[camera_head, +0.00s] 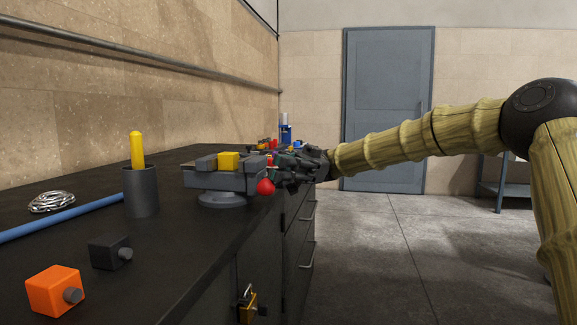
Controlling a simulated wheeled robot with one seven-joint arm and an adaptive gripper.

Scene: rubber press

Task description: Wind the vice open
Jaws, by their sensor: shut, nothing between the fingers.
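A grey vice (222,184) stands on a round base near the front edge of the dark workbench. A yellow block (228,160) sits at the top of its jaws. I cannot tell from this side whether the block is clamped. A red ball (265,187) shows at the vice's right end and looks like the knob of its handle; the rest of the handle is hidden. My gripper (280,168) is at the right end of the vice, close to the red ball. Its fingers are shut with nothing between them. Whether they touch the handle is unclear.
A dark cup (141,192) with a yellow-handled tool (137,150) stands left of the vice. An orange block (55,291), a black block (109,252), a blue rod (62,218) and a silver coil (51,202) lie nearer. The floor right of the bench is clear.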

